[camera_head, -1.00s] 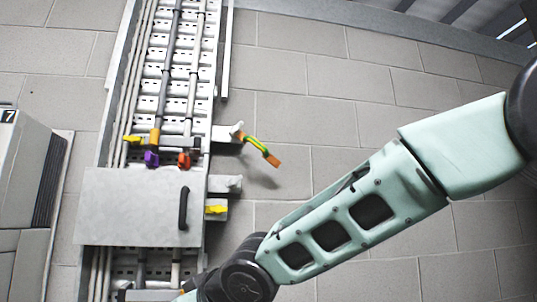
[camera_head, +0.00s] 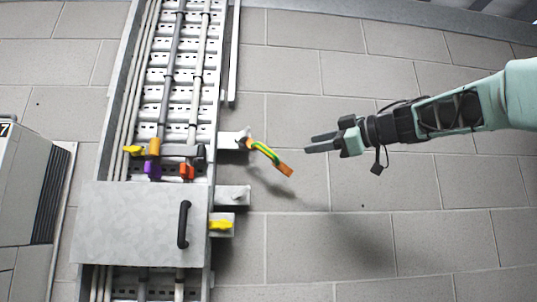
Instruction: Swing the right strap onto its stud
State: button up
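The green-and-yellow strap (camera_head: 264,151) with an orange end piece (camera_head: 285,169) hangs out from the upper bracket (camera_head: 231,140) on the right side of the cable ladder. It slants down to the right, its free end clear of the lower brackets. Below it, a middle bracket (camera_head: 232,195) carries a small pale stud (camera_head: 236,194). My gripper (camera_head: 311,144) is to the right of the strap, pointing left. Its two dark fingers are apart with nothing between them, and a gap separates them from the strap's end.
A grey panel with a black handle (camera_head: 183,224) covers the ladder's lower part. A yellow piece (camera_head: 220,225) sits on the lowest bracket. A grey cabinet (camera_head: 22,190) stands at the left. The wall on the right is bare.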

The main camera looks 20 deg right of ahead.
aim_at(266, 153)
jog(key=p+x, duration=0.5)
jog(key=x, duration=1.1)
jog(key=shift+w+a, duration=0.25)
jog(key=shift+a, duration=0.1)
grip_shut()
